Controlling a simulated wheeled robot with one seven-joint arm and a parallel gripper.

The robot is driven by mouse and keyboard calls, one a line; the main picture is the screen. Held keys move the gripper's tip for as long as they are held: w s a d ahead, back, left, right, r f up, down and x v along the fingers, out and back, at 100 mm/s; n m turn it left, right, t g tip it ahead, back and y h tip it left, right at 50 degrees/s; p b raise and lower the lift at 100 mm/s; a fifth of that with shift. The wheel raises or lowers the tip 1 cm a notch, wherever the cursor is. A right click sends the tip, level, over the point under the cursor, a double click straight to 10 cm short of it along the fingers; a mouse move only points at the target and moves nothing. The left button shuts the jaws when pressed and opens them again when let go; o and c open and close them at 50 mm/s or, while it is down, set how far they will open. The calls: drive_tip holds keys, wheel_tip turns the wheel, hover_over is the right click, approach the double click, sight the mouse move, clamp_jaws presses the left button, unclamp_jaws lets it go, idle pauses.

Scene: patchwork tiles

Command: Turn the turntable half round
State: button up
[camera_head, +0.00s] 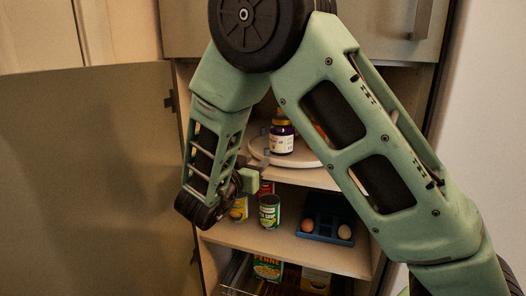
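The turntable (314,159) is a pale round plate with a low rim on the upper shelf of an open cupboard. A dark purple jar (282,139) with a yellow lid and white label stands on it. An orange-red item (320,132) shows behind my arm, partly hidden. My arm covers the right and back of the plate. My gripper (262,174) is at the plate's front left edge, by the shelf front. Its fingers are small and partly hidden, so I cannot tell whether they touch the rim or how far apart they are.
The shelf below holds cans (269,212) and a blue egg tray (318,229) with eggs. A lower rack holds a green box (267,267). The open cupboard door (85,180) stands at left. A pale panel (490,120) bounds the right side.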

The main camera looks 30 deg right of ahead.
sight(265, 153)
drive_tip(key=shift+p+x, duration=0.5)
drive_tip(key=shift+x, duration=2.25)
clamp_jaws()
